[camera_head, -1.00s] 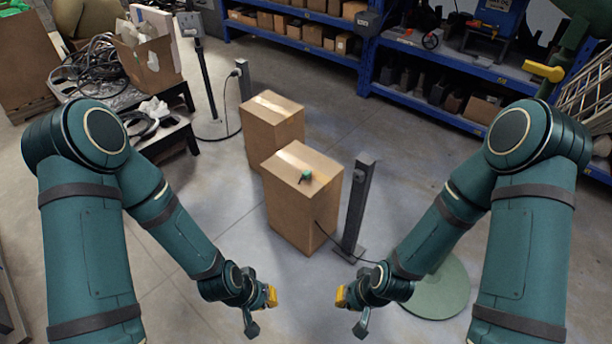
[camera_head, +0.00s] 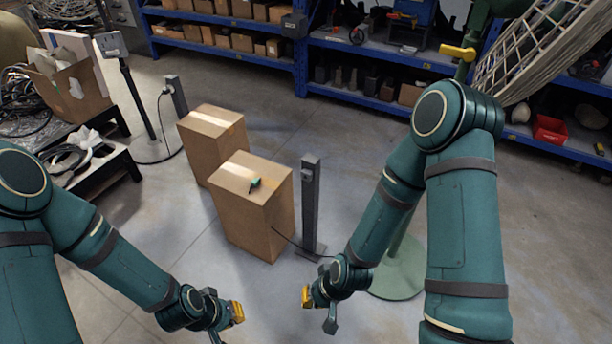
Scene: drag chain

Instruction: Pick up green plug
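The green plug (camera_head: 255,183) lies on the top of the front cardboard box (camera_head: 262,222), near the middle of its top face. It is small, and its fine shape cannot be made out. My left gripper (camera_head: 228,324) is low in the picture, below and left of the front box, with its fingers apart and nothing between them. My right gripper (camera_head: 318,311) is below and right of that box, also with its fingers apart and empty. Both grippers are well clear of the plug.
A second cardboard box (camera_head: 203,153) stands behind the front one. A dark post (camera_head: 311,205) with a cable stands just right of the front box. A black table (camera_head: 100,165) with cables is at left, blue shelves (camera_head: 375,52) at the back. Floor between the grippers is clear.

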